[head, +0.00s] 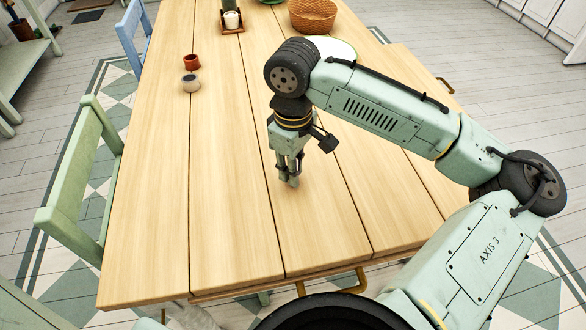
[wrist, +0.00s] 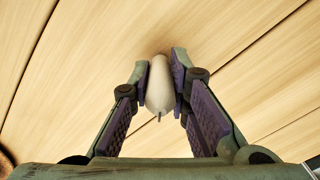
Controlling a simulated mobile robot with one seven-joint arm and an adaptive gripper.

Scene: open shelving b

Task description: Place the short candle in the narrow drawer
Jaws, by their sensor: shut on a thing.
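In the wrist view, a pale, rounded candle (wrist: 159,88) with a dark wick sits between the purple-padded fingers of my gripper (wrist: 160,75), which is shut on it. The wooden tabletop is behind it. In the head view my gripper (head: 292,180) points down over the middle of the table, and its fingers hide the candle. A brass handle (head: 345,285) shows at the table's near edge, and another brass handle (head: 445,85) shows at the right side. I cannot tell which belongs to the narrow drawer, and no drawer interior is visible.
A white plate is partly behind my arm. The table's left and near parts are clear.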

